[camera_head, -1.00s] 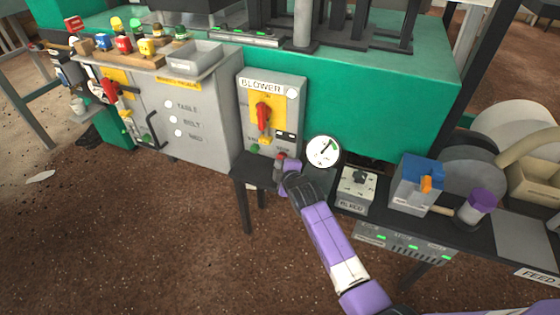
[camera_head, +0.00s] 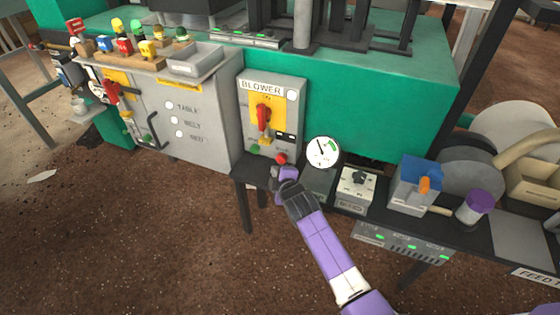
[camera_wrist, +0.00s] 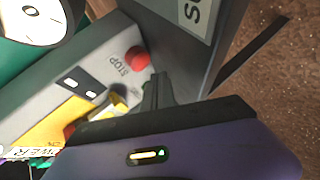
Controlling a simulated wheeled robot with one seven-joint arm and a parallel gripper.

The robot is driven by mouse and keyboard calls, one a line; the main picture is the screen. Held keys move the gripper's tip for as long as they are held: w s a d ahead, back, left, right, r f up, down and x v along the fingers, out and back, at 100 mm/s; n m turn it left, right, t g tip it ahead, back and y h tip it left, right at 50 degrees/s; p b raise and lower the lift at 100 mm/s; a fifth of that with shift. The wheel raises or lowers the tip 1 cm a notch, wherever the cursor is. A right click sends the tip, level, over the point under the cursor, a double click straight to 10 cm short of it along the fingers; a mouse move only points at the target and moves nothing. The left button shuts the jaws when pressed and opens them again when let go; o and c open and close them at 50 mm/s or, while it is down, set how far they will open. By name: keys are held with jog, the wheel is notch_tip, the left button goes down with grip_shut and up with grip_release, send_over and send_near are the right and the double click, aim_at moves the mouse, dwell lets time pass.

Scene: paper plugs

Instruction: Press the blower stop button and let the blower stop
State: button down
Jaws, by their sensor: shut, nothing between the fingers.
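The red stop button (camera_head: 281,158) sits at the lower right of the grey blower panel (camera_head: 290,120). It also shows in the wrist view (camera_wrist: 137,59), beside the word STOP. My gripper (camera_head: 277,172) is shut and empty, just below and in front of the button. In the wrist view its fingertips (camera_wrist: 157,84) are apart from the button. The panel has a red handle (camera_head: 263,115) on a yellow plate and a white lamp (camera_head: 292,95). A round gauge (camera_head: 323,152) stands to the right, its needle pointing up and left.
A black bench (camera_head: 250,172) runs below the panel. A grey switch box (camera_head: 357,186) and a blue-topped box (camera_head: 420,180) stand right of the gauge. A grey cabinet (camera_head: 205,135) is on the left. The brown floor in front is open.

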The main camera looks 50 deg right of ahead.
jog(key=shift+s+a, duration=0.35)
jog(key=shift+a, duration=0.55)
jog(key=shift+s+a, duration=0.35)
jog(key=shift+a, duration=0.55)
jog(key=shift+w+r, duration=0.1)
jog(key=shift+r, duration=0.05)
jog(key=shift+m+t, duration=0.8)
jog(key=shift+m, duration=0.1)
jog(key=r, duration=0.1)
jog(key=w+r, duration=0.1)
jog(key=r, duration=0.1)
jog(key=shift+w+a+r, duration=0.15)
jog(key=shift+a+r, duration=0.1)
jog(key=shift+r, duration=0.15)
jog(key=s+a+r+m+t+y, duration=0.1)
jog(key=s+a+r+m+t, duration=0.15)
jog(key=s+a, duration=0.5)
jog(key=s+a+r+m+t+y, duration=0.1)
jog(key=s+a+r+m, duration=0.25)
jog(key=s+a, duration=0.35)
jog(key=s+a+r+g+y, duration=0.1)
jog(key=s+a+r+y, duration=0.2)
jog(key=s, duration=1)
jog(key=s+a+r+g+y, duration=0.1)
jog(key=s+a+r, duration=0.35)
jog(key=s, duration=0.85)
notch_tip(320, 180, up, 27)
jog(key=p, duration=2.8)
jog(key=shift+w+a, duration=0.2)
jog(key=shift+a, duration=0.2)
